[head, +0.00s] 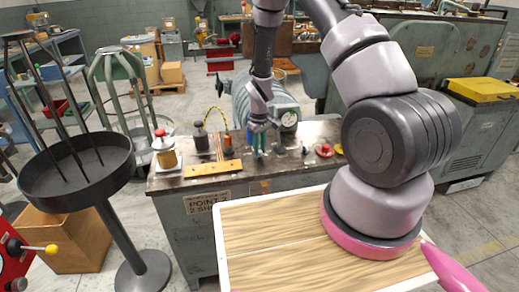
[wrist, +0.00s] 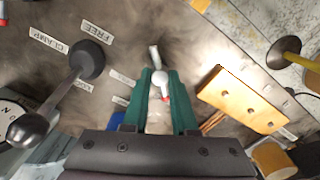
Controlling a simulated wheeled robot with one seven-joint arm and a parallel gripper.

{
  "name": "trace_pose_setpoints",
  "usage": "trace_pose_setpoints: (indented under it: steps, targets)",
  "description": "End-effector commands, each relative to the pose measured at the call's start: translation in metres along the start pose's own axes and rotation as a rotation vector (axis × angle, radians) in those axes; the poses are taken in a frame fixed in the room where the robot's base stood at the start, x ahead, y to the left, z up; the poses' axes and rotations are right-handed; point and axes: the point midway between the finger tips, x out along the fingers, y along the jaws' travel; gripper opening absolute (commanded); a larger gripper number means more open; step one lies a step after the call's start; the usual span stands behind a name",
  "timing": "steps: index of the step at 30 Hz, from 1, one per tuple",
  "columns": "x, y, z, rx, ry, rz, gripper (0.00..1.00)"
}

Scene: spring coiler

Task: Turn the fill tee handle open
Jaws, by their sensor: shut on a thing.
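My gripper (wrist: 161,80) shows in the wrist view with its two green fingers close together around a small pale, round-topped piece with a red tip (wrist: 164,86). This looks like the fill tee handle, and the fingers are shut on it. A short metal stub (wrist: 154,56) shows just beyond the fingertips. In the head view my gripper (head: 265,146) points down at the bench top; the handle is too small and covered to make out there. Whether the handle is turned open cannot be told.
A black-knobbed lever (wrist: 86,58) stands left of the fingers, beside labels reading FREE, CLAMP and LOCK. A yellow drilled block (wrist: 240,98) lies to the right. On the bench (head: 190,184) are a red knob (head: 324,150) and a red-topped jar (head: 165,155).

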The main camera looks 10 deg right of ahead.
Motion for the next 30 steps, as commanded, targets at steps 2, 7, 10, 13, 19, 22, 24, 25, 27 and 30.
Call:
trace_pose_setpoints:
  steps: [2, 7, 10, 13, 19, 22, 24, 25, 27, 30]
  targets:
    - [-0.0002, 0.0001, 0.0, 0.008, 0.0, 0.0, 0.0]
    - [-0.0003, 0.0001, 0.0, 0.054, 0.0, 0.0, 0.0]
    - [-0.0003, 0.0001, 0.0, 0.105, 0.0, 0.0, 0.0]
    - [-0.0003, -0.0002, -0.0001, 0.174, 0.0, 0.0, 0.0]
    - [-0.0003, 0.0004, 0.0001, 0.355, 0.0, 0.0, 0.0]
    - [-0.0004, 0.0002, 0.0, 0.449, 0.0, 0.0, 0.0]
    - [-0.0004, 0.0, -0.0001, 0.516, 0.0, 0.0, 0.0]
    - [-0.0004, 0.0001, 0.0, 0.544, 0.0, 0.0, 0.0]
    - [-0.0004, 0.0006, 0.0001, 0.611, 0.0, 0.0, 0.0]
    - [-0.0004, 0.0005, 0.0, 0.706, 0.0, 0.0, 0.0]
